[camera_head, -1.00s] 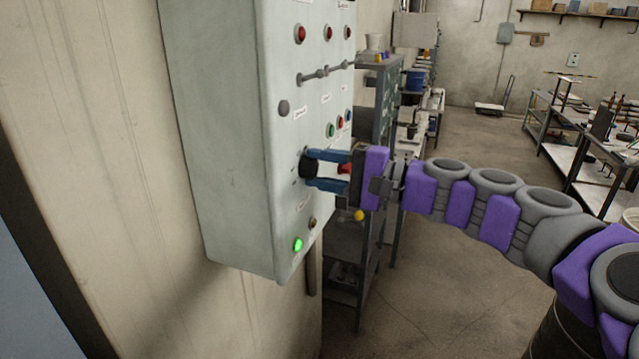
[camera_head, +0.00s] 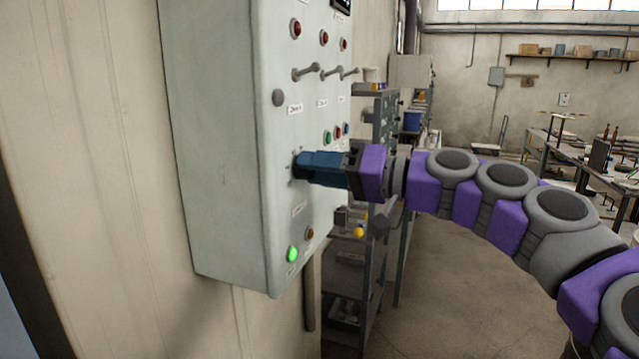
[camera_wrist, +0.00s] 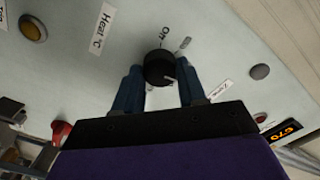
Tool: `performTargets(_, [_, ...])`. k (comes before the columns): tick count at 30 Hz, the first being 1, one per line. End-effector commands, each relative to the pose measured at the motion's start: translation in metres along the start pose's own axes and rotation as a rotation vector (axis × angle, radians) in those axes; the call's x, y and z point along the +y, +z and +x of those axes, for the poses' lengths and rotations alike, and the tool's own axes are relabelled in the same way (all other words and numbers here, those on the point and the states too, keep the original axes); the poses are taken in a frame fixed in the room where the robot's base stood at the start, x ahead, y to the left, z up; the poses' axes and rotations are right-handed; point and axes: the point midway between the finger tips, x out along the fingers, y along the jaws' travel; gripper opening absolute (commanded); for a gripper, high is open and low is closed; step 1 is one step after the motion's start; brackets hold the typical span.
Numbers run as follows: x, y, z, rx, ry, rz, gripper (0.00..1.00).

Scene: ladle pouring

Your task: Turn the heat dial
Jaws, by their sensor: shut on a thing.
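The heat dial is a round black knob (camera_wrist: 158,66) on the face of a pale grey-green control cabinet (camera_head: 222,150). In the wrist view it sits between the two blue fingers of my gripper (camera_wrist: 160,88), which are shut on its sides. An "Off" label (camera_wrist: 165,35) is beside the dial and a "Heat °C" label (camera_wrist: 103,28) is to its left. In the head view my gripper (camera_head: 300,166) reaches the cabinet face from the right, and its blue fingers hide most of the dial.
A green lit lamp (camera_head: 292,254) and an amber button (camera_head: 309,233) are below the dial. Red lamps (camera_head: 295,29) and grey levers (camera_head: 306,72) are above. The wrist view shows an orange display (camera_wrist: 284,131). Metal shelving (camera_head: 366,270) stands behind the cabinet; open floor lies right.

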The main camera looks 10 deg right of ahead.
Motion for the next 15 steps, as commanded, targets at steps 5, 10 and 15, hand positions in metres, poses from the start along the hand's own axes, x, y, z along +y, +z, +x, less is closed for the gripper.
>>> performTargets(5, [0.0037, 0.0034, 0.001, -0.006, 0.004, -0.101, 0.1])
performTargets(10, [0.0031, 0.0025, 0.0008, -0.006, 0.005, -0.162, 0.1])
performTargets(15, [0.0026, 0.002, 0.0008, -0.005, 0.005, -0.19, 0.1])
